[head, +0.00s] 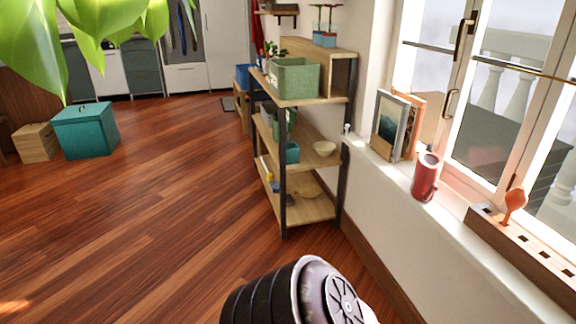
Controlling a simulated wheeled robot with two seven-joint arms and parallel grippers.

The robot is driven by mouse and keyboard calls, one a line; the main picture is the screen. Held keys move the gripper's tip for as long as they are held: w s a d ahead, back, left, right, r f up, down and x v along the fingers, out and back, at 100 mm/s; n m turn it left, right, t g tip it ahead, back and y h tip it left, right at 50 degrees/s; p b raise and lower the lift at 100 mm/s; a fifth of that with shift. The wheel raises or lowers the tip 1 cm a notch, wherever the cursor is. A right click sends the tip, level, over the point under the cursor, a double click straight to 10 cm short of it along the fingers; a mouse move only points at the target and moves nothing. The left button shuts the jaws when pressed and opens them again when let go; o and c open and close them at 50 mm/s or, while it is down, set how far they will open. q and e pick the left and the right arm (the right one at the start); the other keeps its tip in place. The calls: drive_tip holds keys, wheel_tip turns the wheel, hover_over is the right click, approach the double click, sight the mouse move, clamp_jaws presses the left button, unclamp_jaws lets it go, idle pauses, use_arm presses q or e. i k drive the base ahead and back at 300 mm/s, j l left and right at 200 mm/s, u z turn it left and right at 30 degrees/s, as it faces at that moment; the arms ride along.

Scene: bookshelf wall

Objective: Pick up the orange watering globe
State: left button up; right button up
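The orange watering globe (515,201) stands upright at the right, a rounded orange head on a narrow stem. Its lower end is hidden in a long wooden block with dark square holes (530,250) on the white windowsill (455,214). Neither of my grippers is in view. A ribbed black and grey link of my own arm shows at the bottom centre, well to the left of the globe.
A red canister (427,176) and leaning picture frames (390,127) stand on the sill. Window handles (463,38) jut out above it. A wood-and-black shelf unit (308,210) holds boxes and a bowl. Green leaves hang at the upper left. The wooden floor at left is largely clear.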

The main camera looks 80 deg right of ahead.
sight(517, 198)
drive_tip(key=z, duration=2.45)
